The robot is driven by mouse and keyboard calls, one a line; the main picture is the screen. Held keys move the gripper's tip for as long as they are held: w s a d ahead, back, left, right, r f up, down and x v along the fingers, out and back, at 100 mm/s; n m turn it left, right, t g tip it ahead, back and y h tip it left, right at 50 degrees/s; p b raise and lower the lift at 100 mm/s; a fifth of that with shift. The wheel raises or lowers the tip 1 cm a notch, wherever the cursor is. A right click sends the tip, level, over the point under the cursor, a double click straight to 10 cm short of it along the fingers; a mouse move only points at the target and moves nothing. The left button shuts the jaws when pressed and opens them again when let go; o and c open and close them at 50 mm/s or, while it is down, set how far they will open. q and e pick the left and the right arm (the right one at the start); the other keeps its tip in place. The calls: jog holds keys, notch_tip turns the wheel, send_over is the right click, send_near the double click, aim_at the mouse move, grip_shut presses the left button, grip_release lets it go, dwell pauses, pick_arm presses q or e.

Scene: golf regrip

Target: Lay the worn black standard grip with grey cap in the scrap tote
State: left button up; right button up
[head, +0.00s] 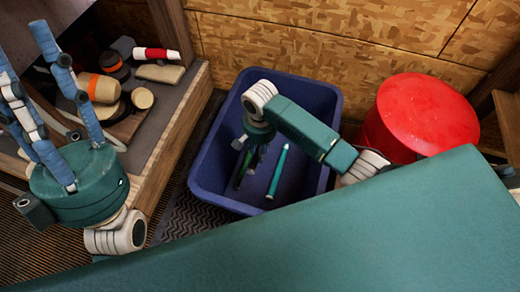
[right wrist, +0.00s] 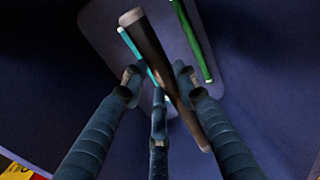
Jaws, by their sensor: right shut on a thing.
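The black grip (right wrist: 158,62) is in my right gripper, seen close up in the right wrist view. It lies slantwise across the fingers, with a dull grey-brown end at the top. My right gripper (head: 247,158) points down inside the blue tote (head: 213,158), below rim level. It also shows in the right wrist view (right wrist: 158,82), its fingers shut around the grip. In the head view the grip is mostly hidden by the gripper; I cannot tell if it touches the tote floor. My left gripper (head: 42,78) is open and empty, fingers up, at the far left.
A teal grip (head: 278,172) and a green grip (right wrist: 195,42) lie in the tote. A red round lidded bin (head: 420,115) stands right of it. A wooden shelf at left holds a red-and-white roll (head: 155,54) and several rounded items. A teal surface (head: 350,235) fills the foreground.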

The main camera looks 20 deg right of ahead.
jog(key=shift+r+p, duration=0.65)
jog(key=shift+p, duration=0.15)
pick_arm(q)
jog(key=w+d+f+g+y+p, duration=0.25)
jog(key=w+f+g, duration=0.55)
jog(key=w+f, duration=0.4)
pick_arm(e)
jog(key=shift+r+b, duration=0.45)
jog(key=shift+r, duration=0.15)
jog(key=shift+r+p, duration=0.6)
jog(key=shift+p, duration=0.2)
jog(key=shift+r+p, duration=0.5)
jog(key=shift+p, duration=0.2)
pick_arm(q)
notch_tip(320, 180, down, 16)
jog(key=a+g+y, duration=0.2)
jog(key=g+y, duration=0.1)
jog(key=g, duration=0.5)
jog(key=shift+w+a+g, duration=0.25)
jog(key=shift+w+g, duration=0.05)
jog(key=shift+g, duration=0.1)
jog(key=shift+r, duration=0.1)
pick_arm(e)
jog(key=shift+r, duration=0.1)
